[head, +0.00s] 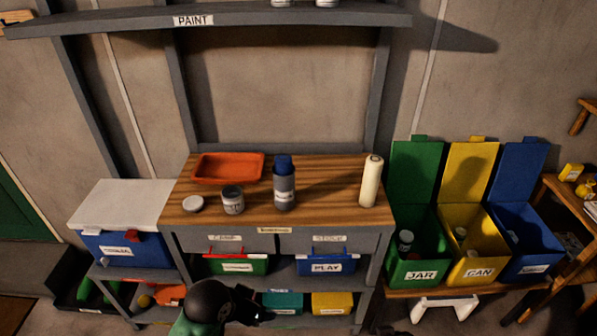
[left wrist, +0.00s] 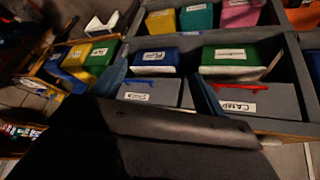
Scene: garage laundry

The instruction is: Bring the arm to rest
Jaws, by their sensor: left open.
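My left arm comes in at the bottom of the head view, with a dark rounded wrist and a green part. My left gripper (head: 262,311) is low in front of the shelves under the workbench (head: 330,207), apart from the things on its top. It is open, and I see nothing held in it. My right gripper is not in view.
On the bench are an orange tray (head: 228,168), a grey can (head: 232,200), a blue-topped bottle (head: 284,183) and a pale roll (head: 371,181). Open green (head: 415,268), yellow (head: 474,268) and blue (head: 530,262) bins stand right.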

